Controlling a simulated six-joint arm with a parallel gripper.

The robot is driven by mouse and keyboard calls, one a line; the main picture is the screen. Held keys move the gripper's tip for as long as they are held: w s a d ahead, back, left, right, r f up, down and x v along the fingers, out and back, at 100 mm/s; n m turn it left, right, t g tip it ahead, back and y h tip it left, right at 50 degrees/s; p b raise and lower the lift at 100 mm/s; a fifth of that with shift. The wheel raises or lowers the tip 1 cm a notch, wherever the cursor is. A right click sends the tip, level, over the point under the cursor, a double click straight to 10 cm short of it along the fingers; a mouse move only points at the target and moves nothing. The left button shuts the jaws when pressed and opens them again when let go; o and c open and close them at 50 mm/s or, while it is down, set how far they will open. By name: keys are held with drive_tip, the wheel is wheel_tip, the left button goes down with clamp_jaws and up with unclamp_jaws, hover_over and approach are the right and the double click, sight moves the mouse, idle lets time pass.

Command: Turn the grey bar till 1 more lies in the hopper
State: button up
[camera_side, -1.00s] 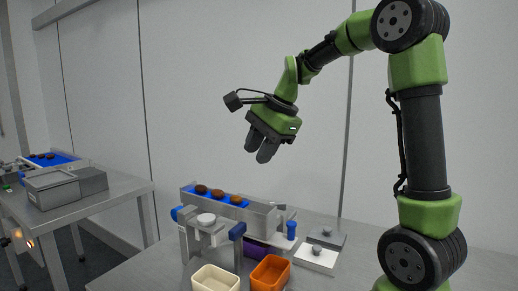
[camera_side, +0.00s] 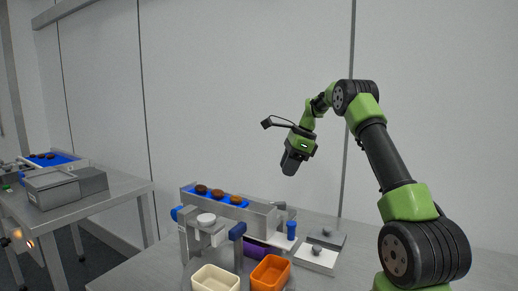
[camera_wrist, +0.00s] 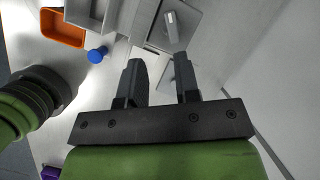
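The feeder (camera_side: 255,218) stands on the bench in the side view, with several brown dates (camera_side: 218,194) in a row on its blue belt. A short grey bar (camera_side: 280,204) shows at the right end of the feeder. I cannot clearly make out which part is the hopper or what lies in it. A round white dish (camera_side: 206,219) sits on the stand in front. My gripper (camera_side: 289,168) hangs in the air above and right of the feeder, touching nothing. In the wrist view my gripper (camera_wrist: 161,80) has its fingers apart with nothing held between them.
A cream tray (camera_side: 215,280) and an orange tray (camera_side: 270,273) stand at the front. A blue knob (camera_side: 291,229) stands by the feeder. Two knobbed plates (camera_side: 316,258) lie to the right. A second table (camera_side: 70,205) with similar equipment is at the left.

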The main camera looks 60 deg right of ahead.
sight(283, 203)
drive_tip(key=shift+m, duration=0.8)
drive_tip(key=f, duration=0.4)
drive_tip(key=w+d+f, duration=0.1)
drive_tip(key=f, duration=0.3)
drive_tip(key=w+f, duration=0.1)
drive_tip(key=f, duration=0.3)
drive_tip(key=shift+d+f, duration=0.1)
drive_tip(key=shift+d, duration=0.1)
drive_tip(key=shift+d+n+y, duration=0.2)
drive_tip(key=shift+n+y, duration=0.2)
drive_tip(key=shift+n, duration=0.2)
drive_tip(key=shift+w+d+n+g+y, duration=0.1)
drive_tip(key=shift+n+g+y, duration=0.1)
drive_tip(key=shift+n, duration=0.45)
drive_tip(key=shift+w+d+n+g+y, duration=0.1)
drive_tip(key=shift+n+g+y, duration=0.1)
drive_tip(key=shift+n, duration=0.45)
drive_tip(key=shift+r, duration=0.2)
